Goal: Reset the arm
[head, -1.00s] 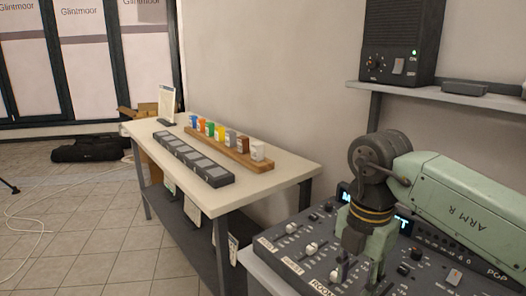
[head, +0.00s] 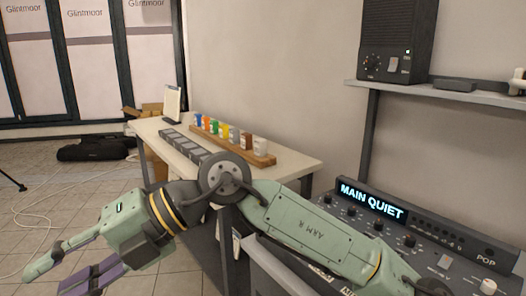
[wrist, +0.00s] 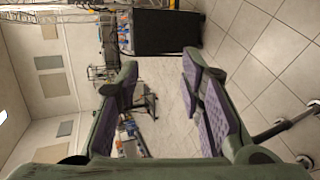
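My gripper (head: 48,280) is at the lower left, over the tiled floor and clear of the tables. Its green fingers with purple pads are spread apart. In the wrist view the gripper (wrist: 160,68) also shows open, with nothing between the pads.
The mixing console (head: 331,205) at right shows MAIN QUIET; my arm hides part of it. A table (head: 290,167) behind my arm holds a wooden rack (head: 262,160) of colored cups and a dark strip (head: 173,139). A speaker (head: 397,40) stands on a shelf.

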